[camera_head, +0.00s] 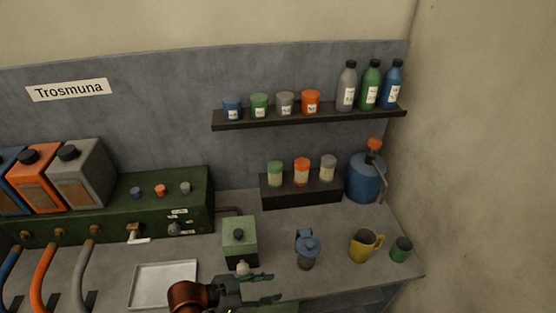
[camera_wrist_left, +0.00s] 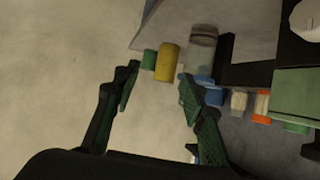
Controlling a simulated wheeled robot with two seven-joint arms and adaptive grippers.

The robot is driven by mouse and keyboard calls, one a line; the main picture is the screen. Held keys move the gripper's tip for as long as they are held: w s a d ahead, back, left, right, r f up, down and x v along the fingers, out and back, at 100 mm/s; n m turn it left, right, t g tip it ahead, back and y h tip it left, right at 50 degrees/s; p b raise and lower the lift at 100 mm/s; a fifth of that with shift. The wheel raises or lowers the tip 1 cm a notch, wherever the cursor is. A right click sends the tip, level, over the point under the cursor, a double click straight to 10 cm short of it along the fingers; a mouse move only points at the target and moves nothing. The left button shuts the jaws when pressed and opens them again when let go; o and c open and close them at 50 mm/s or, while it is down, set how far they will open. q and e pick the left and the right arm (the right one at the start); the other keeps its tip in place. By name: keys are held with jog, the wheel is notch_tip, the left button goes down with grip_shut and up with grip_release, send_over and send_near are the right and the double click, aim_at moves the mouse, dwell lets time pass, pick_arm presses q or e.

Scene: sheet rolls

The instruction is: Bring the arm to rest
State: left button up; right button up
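My left gripper (camera_head: 272,288) is at the bottom middle of the head view, low over the front edge of the counter, with its reddish-brown arm link coming in from the left. Its two dark fingers stand apart with nothing between them. The left wrist view also shows the left gripper (camera_wrist_left: 158,88) open and empty. My right gripper and arm are in neither view.
Near the gripper are a green box (camera_head: 240,238), a blue-lidded grinder-like item (camera_head: 307,247) and a white tray (camera_head: 163,285). A yellow mug (camera_head: 364,246) and green cup (camera_head: 401,249) stand farther right. A shelf (camera_head: 310,119) holds jars and bottles.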

pick_arm(q)
jog(key=s+a+f+n+t+y, duration=0.1)
jog(key=a+f+n+y, duration=0.3)
jog(key=a, duration=0.4)
jog(key=s+a+f+n+t+y, duration=0.1)
jog(key=a+f+n+y, duration=0.25)
jog(key=a+f, duration=0.4)
jog(key=s+a+f+n+g+y, duration=0.35)
jog(key=s+a+n+y, duration=0.2)
jog(key=s+a, duration=1.05)
notch_tip(320, 180, down, 31)
jog(key=s+h, duration=0.1)
jog(key=s+f+g, duration=0.2)
jog(key=s+f, duration=1.5)
jog(key=s, duration=0.2)
jog(key=shift+s+d, duration=0.2)
jog(key=shift+s, duration=0.05)
